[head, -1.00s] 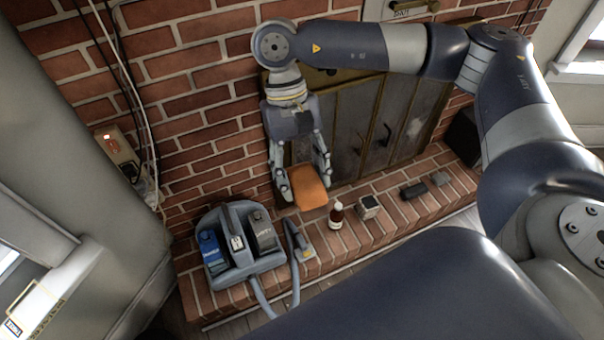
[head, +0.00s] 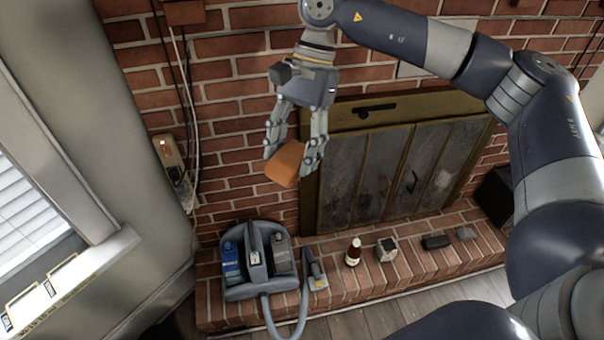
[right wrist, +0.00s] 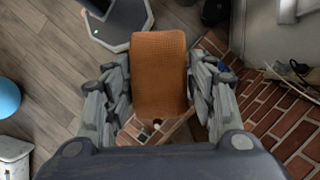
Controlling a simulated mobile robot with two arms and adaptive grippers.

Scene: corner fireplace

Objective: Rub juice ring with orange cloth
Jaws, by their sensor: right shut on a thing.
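The orange cloth (head: 285,163) is folded into a thick pad. My right gripper (head: 294,155) is shut on it and holds it in the air in front of the brick wall, above the hearth. In the right wrist view the cloth (right wrist: 159,75) fills the space between the fingers of the right gripper (right wrist: 158,90). I cannot make out a juice ring in either view. My left gripper is not in view.
On the brick hearth (head: 345,292) stand a blue-grey cleaning machine (head: 255,262) with a hose, a brown bottle (head: 353,252), a small pale box (head: 386,249) and dark blocks (head: 436,242). The fireplace doors (head: 385,180) are behind. A wall outlet (head: 167,150) with cables is left.

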